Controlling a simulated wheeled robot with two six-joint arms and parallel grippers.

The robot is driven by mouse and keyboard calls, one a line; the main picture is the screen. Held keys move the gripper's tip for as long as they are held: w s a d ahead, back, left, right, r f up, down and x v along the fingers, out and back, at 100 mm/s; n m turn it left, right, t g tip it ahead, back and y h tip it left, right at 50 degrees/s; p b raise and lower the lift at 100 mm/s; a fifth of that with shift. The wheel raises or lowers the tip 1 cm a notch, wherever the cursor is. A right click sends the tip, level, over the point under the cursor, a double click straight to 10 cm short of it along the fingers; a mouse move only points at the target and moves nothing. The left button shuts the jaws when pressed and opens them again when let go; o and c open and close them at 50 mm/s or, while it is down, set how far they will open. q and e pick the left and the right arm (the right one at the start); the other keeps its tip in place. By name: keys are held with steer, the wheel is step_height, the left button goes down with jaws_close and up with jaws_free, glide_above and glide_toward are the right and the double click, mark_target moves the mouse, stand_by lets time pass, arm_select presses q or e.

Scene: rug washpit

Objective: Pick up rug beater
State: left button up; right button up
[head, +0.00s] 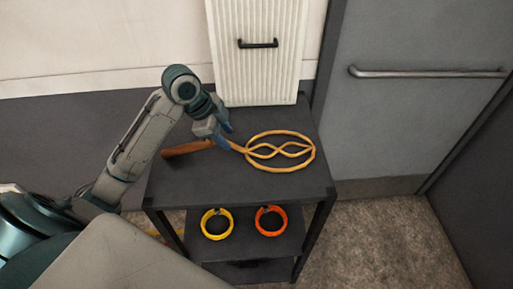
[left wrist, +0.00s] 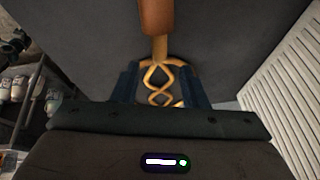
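The rug beater (head: 281,171) lies flat on the top of a dark shelf cart (head: 240,187). Its brown handle (head: 187,149) points left and its tan looped head lies to the right. My left gripper (head: 224,136) is over the neck, where handle and loop meet. In the left wrist view the two blue fingers of my left gripper (left wrist: 160,78) stand apart, with the beater's twisted strands (left wrist: 160,82) showing between them. I see no finger clearly touching the beater. Part of the neck is hidden by the gripper in the head view. My right gripper is not in view.
A white ribbed panel with a black handle (head: 258,43) stands behind the cart's top. A yellow ring (head: 204,222) and an orange ring (head: 259,221) are on the lower shelf. A grey door with a bar (head: 425,73) is at right. The cart's front top is clear.

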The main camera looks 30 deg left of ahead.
mark_target(232, 144)
arm_select(q)
steer(key=shift+p+x, duration=0.55)
steer(key=shift+x, duration=1.75)
steer(key=shift+s, duration=0.1)
jaws_close()
